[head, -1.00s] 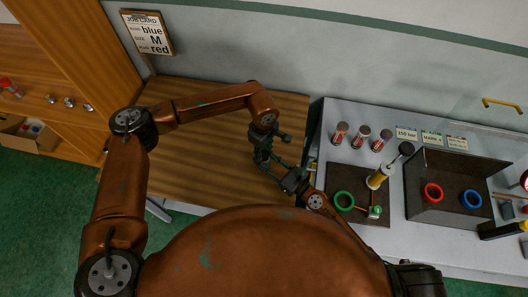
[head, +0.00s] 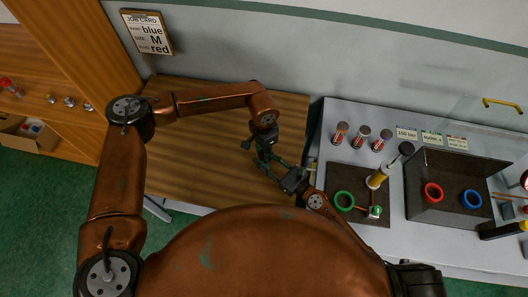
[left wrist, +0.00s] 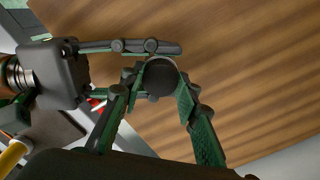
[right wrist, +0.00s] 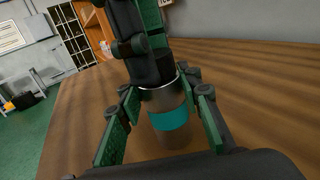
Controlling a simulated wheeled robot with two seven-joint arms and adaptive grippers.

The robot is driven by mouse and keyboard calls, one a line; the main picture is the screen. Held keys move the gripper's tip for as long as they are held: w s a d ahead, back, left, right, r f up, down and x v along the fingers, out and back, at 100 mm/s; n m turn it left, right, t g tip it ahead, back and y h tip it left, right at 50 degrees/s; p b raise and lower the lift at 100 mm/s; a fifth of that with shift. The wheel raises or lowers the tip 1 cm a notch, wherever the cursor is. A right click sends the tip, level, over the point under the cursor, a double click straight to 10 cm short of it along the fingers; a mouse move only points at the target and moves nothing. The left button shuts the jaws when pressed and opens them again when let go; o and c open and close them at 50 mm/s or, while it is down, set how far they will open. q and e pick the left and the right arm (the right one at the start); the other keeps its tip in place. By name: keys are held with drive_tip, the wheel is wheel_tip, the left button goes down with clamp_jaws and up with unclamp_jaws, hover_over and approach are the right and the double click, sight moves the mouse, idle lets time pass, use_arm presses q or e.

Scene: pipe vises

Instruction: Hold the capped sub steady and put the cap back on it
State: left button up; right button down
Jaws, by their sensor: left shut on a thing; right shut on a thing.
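The sub (right wrist: 172,130) is a silver cylinder with a teal band, upright in the right wrist view. My right gripper (right wrist: 165,108) is shut on it, one finger on each side. The dark cap (left wrist: 160,78) shows end-on and round in the left wrist view. My left gripper (left wrist: 162,85) is shut on it. In the right wrist view the cap (right wrist: 168,68) is at the sub's top rim, in line with it; I cannot tell whether it is seated. In the head view my left gripper (head: 268,158) and right gripper (head: 284,176) meet and hide both parts.
The grippers are over the wooden table (head: 190,165), whose top is otherwise bare. To the right, a grey bench (head: 335,115) carries a dark tray (head: 435,210) with red and blue rings, a green ring (head: 344,193) and several small jars. A job card (head: 148,32) hangs on the wall.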

use_arm(q)
drive_tip(key=shift+m, duration=0.4)
drive_tip(key=o, duration=0.9)
drive_tip(key=shift+o, duration=0.2)
drive_tip(key=shift+r, duration=2.3)
drive_tip(key=shift+n, duration=0.3)
drive_tip(key=shift+c, duration=0.6)
